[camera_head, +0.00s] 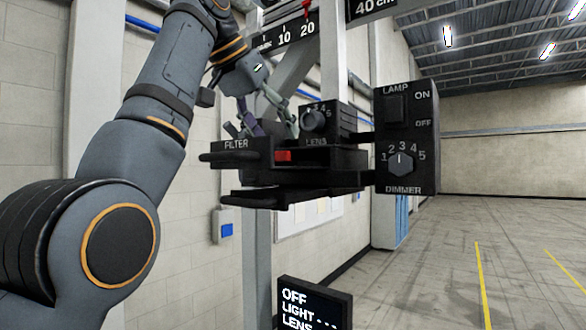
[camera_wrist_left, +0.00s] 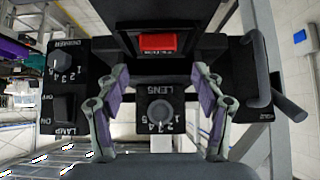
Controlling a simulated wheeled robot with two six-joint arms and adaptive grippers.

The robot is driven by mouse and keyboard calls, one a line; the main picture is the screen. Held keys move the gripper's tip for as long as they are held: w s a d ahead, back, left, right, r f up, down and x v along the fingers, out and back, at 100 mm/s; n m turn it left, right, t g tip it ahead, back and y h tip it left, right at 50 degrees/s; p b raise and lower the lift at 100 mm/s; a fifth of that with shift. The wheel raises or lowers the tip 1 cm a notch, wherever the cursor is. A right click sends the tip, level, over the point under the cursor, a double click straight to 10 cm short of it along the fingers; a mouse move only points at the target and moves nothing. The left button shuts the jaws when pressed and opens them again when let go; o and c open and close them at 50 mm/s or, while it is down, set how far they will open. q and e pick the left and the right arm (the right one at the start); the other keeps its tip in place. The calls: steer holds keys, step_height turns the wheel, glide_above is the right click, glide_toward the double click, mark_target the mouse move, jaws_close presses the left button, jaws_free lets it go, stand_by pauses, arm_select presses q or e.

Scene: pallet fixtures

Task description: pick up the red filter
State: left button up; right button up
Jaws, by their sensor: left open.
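The red filter (camera_head: 283,156) shows as a small red block in the black fixture, beside the "FILTER" label. In the left wrist view the red filter (camera_wrist_left: 158,42) sits in a dark slot above the lens dial. My left gripper (camera_head: 266,132) is open and empty, behind and above the fixture's front plate in the head view. In the left wrist view its fingers (camera_wrist_left: 161,77) stand apart on either side of the lens dial (camera_wrist_left: 160,112), with the filter beyond the tips. Whether a finger touches the fixture cannot be told. My right gripper is not in view.
A black lamp and dimmer box (camera_head: 407,140) stands right of the fixture. A dark handle (camera_wrist_left: 258,75) juts out at the right in the wrist view. A scale bar (camera_head: 290,42) is above and a display (camera_head: 314,304) reading OFF is below. Open floor lies at right.

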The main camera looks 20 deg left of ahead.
mark_target(289, 159)
arm_select(q)
steer(key=shift+w+d+f+b, duration=0.15)
steer(key=shift+f+b, duration=0.15)
steer(key=shift+f, duration=0.25)
steer(key=shift+w+f+b, duration=0.1)
steer(key=shift+f+b, duration=0.2)
steer(key=shift+f, duration=0.2)
steer(key=shift+x, duration=1)
steer(key=shift+w+d, duration=0.1)
steer(key=shift+d, duration=0.05)
steer(key=shift+c, duration=0.7)
steer(key=shift+s, duration=0.25)
steer(key=c, duration=1.1)
steer(key=shift+w, duration=0.1)
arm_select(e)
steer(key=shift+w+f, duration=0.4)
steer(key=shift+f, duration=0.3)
